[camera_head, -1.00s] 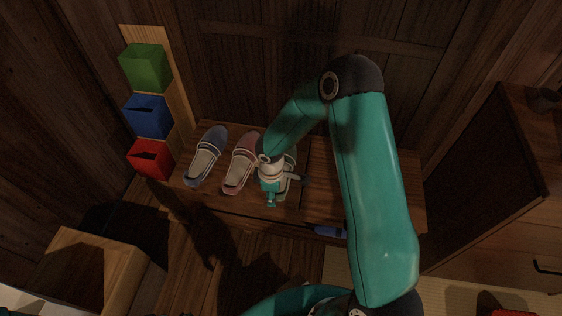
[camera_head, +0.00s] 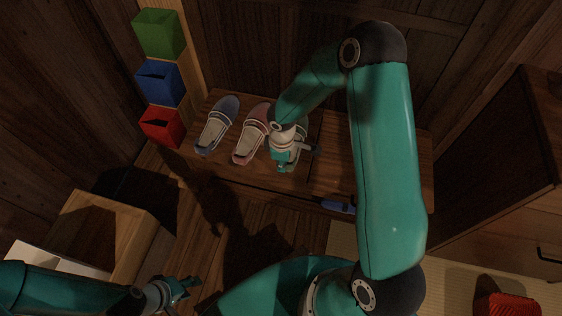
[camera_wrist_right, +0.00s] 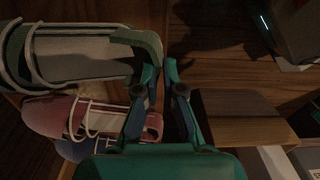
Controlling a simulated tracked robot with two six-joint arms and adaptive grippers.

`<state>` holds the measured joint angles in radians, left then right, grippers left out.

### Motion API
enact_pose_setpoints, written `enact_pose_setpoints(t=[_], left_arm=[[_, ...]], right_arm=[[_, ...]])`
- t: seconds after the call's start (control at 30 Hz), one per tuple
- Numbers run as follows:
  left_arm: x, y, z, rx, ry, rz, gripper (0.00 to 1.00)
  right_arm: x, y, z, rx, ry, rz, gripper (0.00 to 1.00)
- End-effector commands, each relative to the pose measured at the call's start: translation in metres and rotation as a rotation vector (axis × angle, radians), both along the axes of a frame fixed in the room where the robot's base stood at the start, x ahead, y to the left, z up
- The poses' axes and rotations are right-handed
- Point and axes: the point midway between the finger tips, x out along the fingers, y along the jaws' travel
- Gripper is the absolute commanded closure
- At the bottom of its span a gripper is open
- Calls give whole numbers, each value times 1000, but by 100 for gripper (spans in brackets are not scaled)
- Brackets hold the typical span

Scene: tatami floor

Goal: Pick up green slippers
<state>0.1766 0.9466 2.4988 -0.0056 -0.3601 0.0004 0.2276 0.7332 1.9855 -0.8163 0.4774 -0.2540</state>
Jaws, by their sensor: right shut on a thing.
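The green slippers (camera_wrist_right: 75,55) lie at the left of the right wrist view, with a pale insole and green edging. In the head view they are mostly hidden behind my right gripper (camera_head: 284,164), which is over them at the shelf. In the wrist view my right gripper (camera_wrist_right: 159,68) is shut on the green heel edge of the slippers. My left gripper (camera_head: 188,289) is low at the left in the head view, empty and with its fingers apart, away from the slippers.
Pink slippers (camera_head: 251,137) and blue-grey slippers (camera_head: 216,128) stand left of the green ones on the wooden shelf (camera_head: 335,160). Green (camera_head: 159,35), blue (camera_head: 160,83) and red (camera_head: 162,127) boxes stack at the left. A blue object (camera_head: 338,206) lies below the shelf front.

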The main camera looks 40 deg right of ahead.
Motion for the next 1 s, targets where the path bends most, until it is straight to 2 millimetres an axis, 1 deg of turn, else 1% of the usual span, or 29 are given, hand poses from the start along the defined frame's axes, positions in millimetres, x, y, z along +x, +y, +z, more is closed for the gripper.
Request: enact_pose_setpoints(t=[0.03, 0.17, 0.27, 0.4, 0.5, 0.6, 0.7, 0.8, 1.0], left_arm=[[0, 0, 4, 0, 0, 0, 60], [0, 0, 13, 0, 0, 0, 60], [0, 0, 22, 0, 0, 0, 60], [0, 0, 35, 0, 0, 0, 60], [0, 0, 42, 0, 0, 0, 60], [0, 0, 48, 0, 0, 0, 60], [0, 0, 52, 0, 0, 0, 60], [0, 0, 55, 0, 0, 0, 60], [0, 0, 57, 0, 0, 0, 60]], right_arm=[[1, 0, 9, -1, -2, 1, 100], [1, 0, 31, 0, -4, 1, 100], [1, 1, 55, 0, -6, 1, 100], [2, 0, 96, -1, -6, 2, 100], [2, 0, 124, 0, -7, 0, 100], [2, 1, 147, 0, -6, 1, 100], [1, 1, 165, 1, -5, 1, 100], [1, 1, 178, 0, -3, 1, 100], [1, 2, 188, 1, -1, 6, 100]])
